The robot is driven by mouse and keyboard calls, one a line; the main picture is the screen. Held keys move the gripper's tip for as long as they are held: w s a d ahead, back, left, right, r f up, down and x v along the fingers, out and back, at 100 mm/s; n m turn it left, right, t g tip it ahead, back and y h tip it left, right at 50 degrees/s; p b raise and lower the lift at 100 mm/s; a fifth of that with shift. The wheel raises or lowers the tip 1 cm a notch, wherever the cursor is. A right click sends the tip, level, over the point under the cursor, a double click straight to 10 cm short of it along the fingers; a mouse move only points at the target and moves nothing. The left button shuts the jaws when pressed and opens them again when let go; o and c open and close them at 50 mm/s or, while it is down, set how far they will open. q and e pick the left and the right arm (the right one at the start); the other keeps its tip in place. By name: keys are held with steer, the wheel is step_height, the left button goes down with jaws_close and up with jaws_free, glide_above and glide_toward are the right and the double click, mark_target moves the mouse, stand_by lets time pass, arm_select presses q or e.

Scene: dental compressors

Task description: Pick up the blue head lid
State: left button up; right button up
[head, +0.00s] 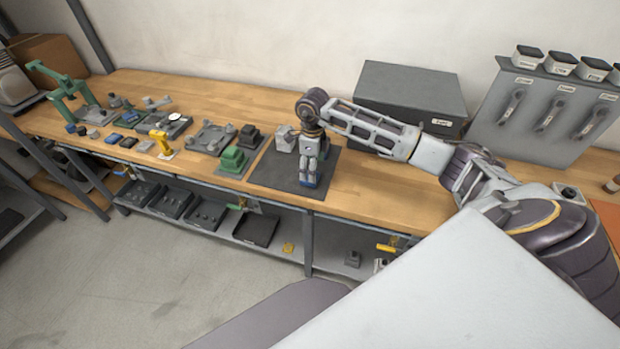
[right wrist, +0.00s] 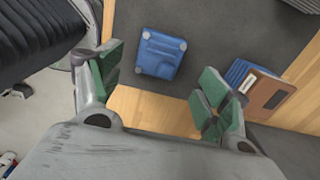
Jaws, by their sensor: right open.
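The blue head lid (right wrist: 162,53) lies on a dark grey mat (right wrist: 215,32) in the right wrist view, a squarish blue piece with pale rounded corners. It sits ahead of my open right gripper (right wrist: 160,88), between the lines of the two green-padded fingers and apart from them. Nothing is between the fingers. In the head view my right gripper (head: 309,172) points down over the dark mat (head: 268,172) near the bench's front edge. The lid cannot be told apart from the gripper there. My left gripper is not in view.
A blue and brown piece (right wrist: 262,88) lies beside the right finger in the wrist view. A grey box (head: 412,92) stands behind my arm. Bare wood lies at the back left.

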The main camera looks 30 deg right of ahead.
steer(key=f+p, duration=0.1)
steer(key=f, duration=0.2)
steer(key=shift+s+f, duration=0.1)
steer(key=shift+s, duration=0.1)
steer(key=shift+f, duration=0.6)
steer(key=shift+c, duration=0.3)
steer(key=c, duration=1.1)
steer(key=shift+r, duration=0.1)
step_height(320, 180, up, 9)
steer(key=shift+b, duration=0.7)
steer(key=shift+r, duration=0.45)
steer(key=shift+r, duration=0.15)
